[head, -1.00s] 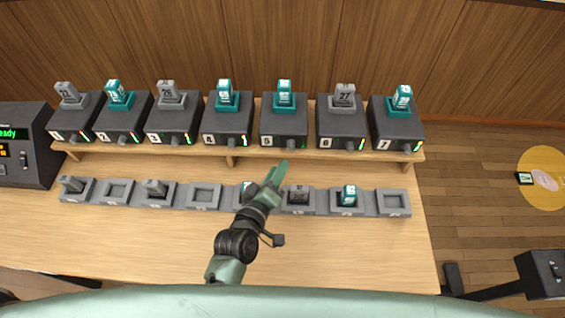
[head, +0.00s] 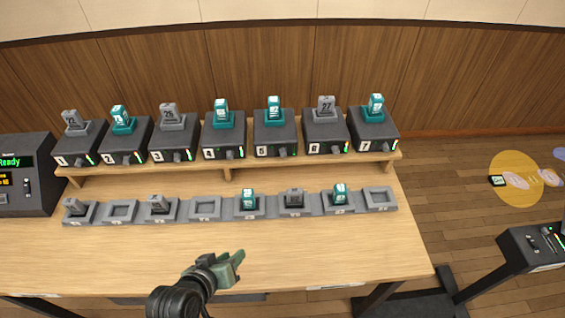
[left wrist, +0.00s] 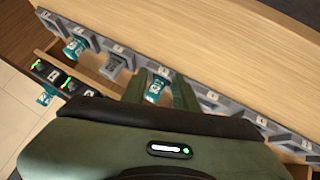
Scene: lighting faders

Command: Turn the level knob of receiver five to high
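Receiver five (head: 275,138) is a dark box on the wooden shelf, with a teal pack (head: 274,110) standing in its top. Its front carries a label "5", a small dark knob (head: 283,151) and a green level light; the knob's setting is too small to read. My left gripper (head: 238,262) is above the front part of the table, well short of the receivers and touching nothing. In the left wrist view its two green fingers (left wrist: 160,92) stand apart with a gap between them. A teal pack (left wrist: 156,84) in the charger row shows beyond that gap. My right gripper is out of view.
Receivers one to four and six to seven stand beside it on the shelf (head: 228,173). A row of grey charger slots (head: 206,207), some holding packs, lies in front. The tabletop (head: 340,250) is otherwise clear. A dark console (head: 22,175) stands at the left.

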